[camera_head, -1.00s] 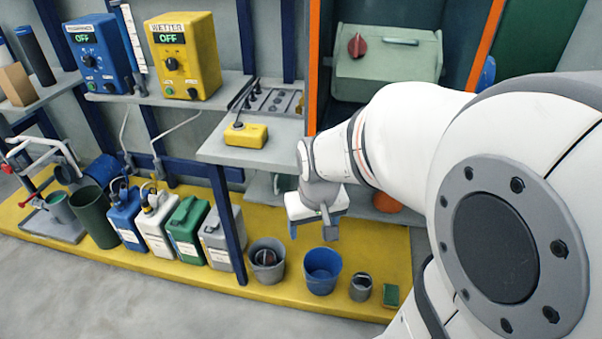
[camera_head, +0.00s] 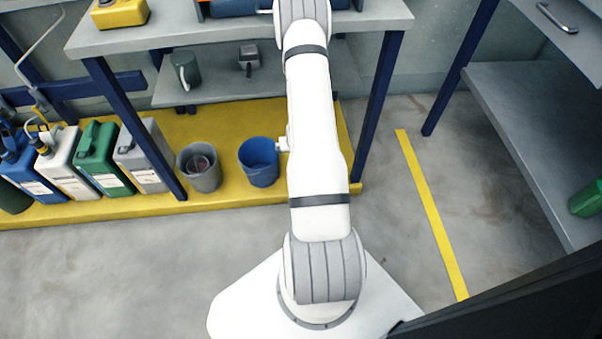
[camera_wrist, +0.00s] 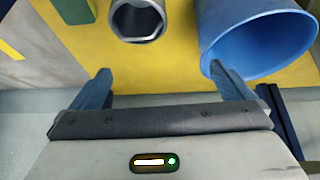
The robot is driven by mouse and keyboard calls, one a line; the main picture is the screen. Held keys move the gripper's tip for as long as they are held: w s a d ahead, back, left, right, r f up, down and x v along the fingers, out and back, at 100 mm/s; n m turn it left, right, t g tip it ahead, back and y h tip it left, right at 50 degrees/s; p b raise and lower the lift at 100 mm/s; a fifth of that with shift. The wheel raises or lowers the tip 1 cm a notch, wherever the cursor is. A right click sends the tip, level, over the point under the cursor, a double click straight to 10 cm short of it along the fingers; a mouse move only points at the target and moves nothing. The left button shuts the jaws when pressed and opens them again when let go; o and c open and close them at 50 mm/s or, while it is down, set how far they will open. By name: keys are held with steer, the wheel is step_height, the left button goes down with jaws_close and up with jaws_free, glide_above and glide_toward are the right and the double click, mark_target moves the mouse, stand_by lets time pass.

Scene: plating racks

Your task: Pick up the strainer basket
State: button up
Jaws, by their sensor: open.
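I cannot make out a strainer basket for certain. A small grey container (camera_wrist: 137,38) with an angular mouth stands on the yellow platform at the top of the wrist view. It may be the basket or a cup; I cannot tell which. My gripper (camera_wrist: 160,75) is open, its two blue fingers spread wide with nothing between them. The container lies beyond the fingers in the picture, apart from them. A blue bucket (camera_wrist: 262,42) stands to its right. In the head view my arm hides the container and the gripper's fingers.
In the head view the blue bucket (camera_head: 259,165) stands close left of my arm, with a grey bucket (camera_head: 200,180) holding something dark beside it. Several jugs (camera_head: 100,155) stand farther left. A grey shelf (camera_head: 240,38) and dark blue post (camera_head: 383,90) are near.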

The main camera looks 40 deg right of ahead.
steer(key=shift+m, duration=0.3)
steer(key=d+f+b, duration=0.1)
steer(key=f, duration=0.3)
steer(key=d+f+b, duration=0.1)
steer(key=f+b, duration=0.1)
steer(key=f, duration=0.3)
steer(key=d+f+b, duration=0.1)
steer(key=f+b, duration=0.1)
steer(key=f, duration=0.2)
steer(key=shift+w+d+f, duration=0.35)
steer(key=shift+d+f, duration=0.05)
steer(key=shift+r, duration=0.1)
steer(key=shift+c, duration=0.4)
steer(key=c, duration=1)
